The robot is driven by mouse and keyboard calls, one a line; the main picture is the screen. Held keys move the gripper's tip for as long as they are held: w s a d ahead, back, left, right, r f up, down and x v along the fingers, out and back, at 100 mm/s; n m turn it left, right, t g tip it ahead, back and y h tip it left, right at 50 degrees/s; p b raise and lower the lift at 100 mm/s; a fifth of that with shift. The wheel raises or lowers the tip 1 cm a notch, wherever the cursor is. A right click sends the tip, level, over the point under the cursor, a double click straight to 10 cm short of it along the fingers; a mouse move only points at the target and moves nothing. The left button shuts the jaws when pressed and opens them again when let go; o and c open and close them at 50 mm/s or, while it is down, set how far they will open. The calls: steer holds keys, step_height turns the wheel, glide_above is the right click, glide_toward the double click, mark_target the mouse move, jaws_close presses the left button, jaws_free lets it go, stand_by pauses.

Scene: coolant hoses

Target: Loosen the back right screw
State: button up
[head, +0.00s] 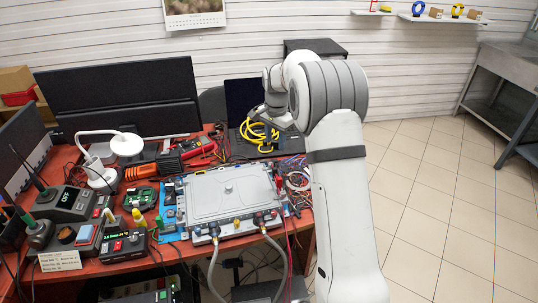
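A grey metal housing (205,213) with a raised lid lies on the red workbench, with a small round knob near the middle of the lid. Two grey hoses (274,256) run from fittings on its front edge down off the bench. Its screws are too small to make out, and I cannot pick out the back right one. My gripper (272,124) is behind the housing's back right corner, above the laptop area and close to a yellow coiled cable (261,138). Its fingers are small and partly covered by my arm, so their opening does not show.
An open laptop (243,97) and a large dark monitor (120,97) stand behind. A red multimeter (197,147), a green circuit board (139,198) and a soldering station (68,204) crowd the left. Loose wires (298,181) lie right of the housing. Tiled floor (440,190) is clear at right.

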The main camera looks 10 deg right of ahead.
mark_target(271, 163)
steer(key=w+f+m, duration=0.1)
steer(key=w+f, duration=0.3)
steer(key=w+f+m+p, duration=0.1)
steer(key=w+f+m, duration=0.1)
steer(key=w+f, duration=0.2)
steer(key=shift+w+f+g, duration=0.15)
steer(key=shift+f+g, duration=0.05)
steer(key=shift+g, duration=0.1)
steer(key=shift+f+p, duration=0.85)
steer(key=shift+f, duration=3.15)
steer(key=shift+c, duration=0.3)
